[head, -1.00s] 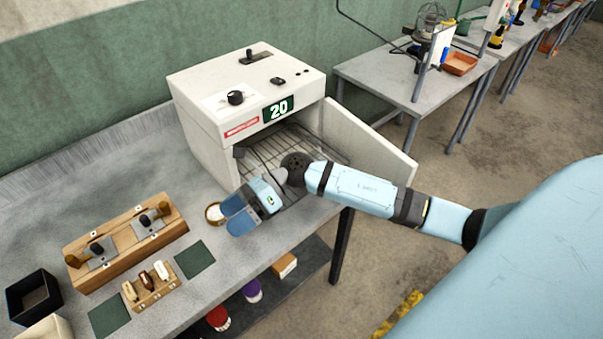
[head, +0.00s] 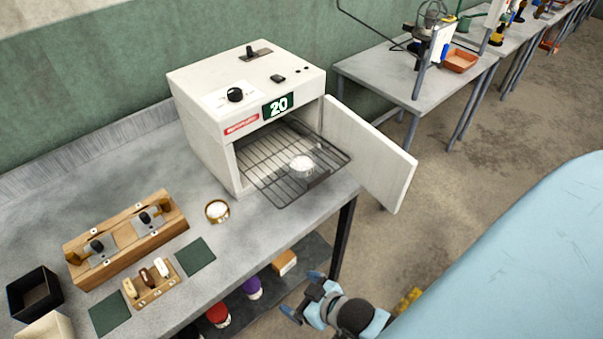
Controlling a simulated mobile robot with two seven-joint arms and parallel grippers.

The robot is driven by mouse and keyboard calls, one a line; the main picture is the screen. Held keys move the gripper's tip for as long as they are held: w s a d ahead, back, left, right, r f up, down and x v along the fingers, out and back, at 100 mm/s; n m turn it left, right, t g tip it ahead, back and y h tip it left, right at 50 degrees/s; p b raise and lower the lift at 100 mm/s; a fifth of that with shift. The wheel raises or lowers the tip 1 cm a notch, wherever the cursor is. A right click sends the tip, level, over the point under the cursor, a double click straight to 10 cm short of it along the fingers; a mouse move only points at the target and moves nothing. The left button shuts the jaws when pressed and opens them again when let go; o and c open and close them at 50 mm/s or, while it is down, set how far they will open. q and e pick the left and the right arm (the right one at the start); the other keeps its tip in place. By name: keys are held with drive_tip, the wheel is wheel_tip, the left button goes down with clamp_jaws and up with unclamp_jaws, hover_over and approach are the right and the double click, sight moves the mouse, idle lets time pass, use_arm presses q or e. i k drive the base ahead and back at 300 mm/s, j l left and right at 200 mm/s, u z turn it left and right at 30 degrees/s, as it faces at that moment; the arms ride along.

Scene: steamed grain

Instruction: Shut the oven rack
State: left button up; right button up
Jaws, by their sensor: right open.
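The white oven (head: 212,138) stands on the grey bench with its door (head: 369,152) swung wide open to the right. The wire oven rack (head: 268,172) is slid partly out and sticks out past the oven's front. A small round white dish (head: 302,165) shows at the rack's right part; I cannot tell if it is on or below the wires. My right gripper (head: 302,294) is low in front of the bench, apart from the rack, with its fingers spread and nothing between them. My left gripper is out of view.
A small round container with white contents (head: 217,210) stands on the bench left of the rack. A wooden holder (head: 125,240), a small wooden block (head: 151,285) and a black box (head: 34,294) are further left. The lower shelf holds several items.

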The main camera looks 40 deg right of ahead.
sight(322, 177)
drive_tip(key=l+z, duration=0.3)
drive_tip(key=z, duration=0.15)
drive_tip(key=k+l+z, duration=0.1)
drive_tip(key=l+z, duration=0.3)
drive_tip(key=j+u, duration=0.35)
drive_tip(key=i+l, duration=0.05)
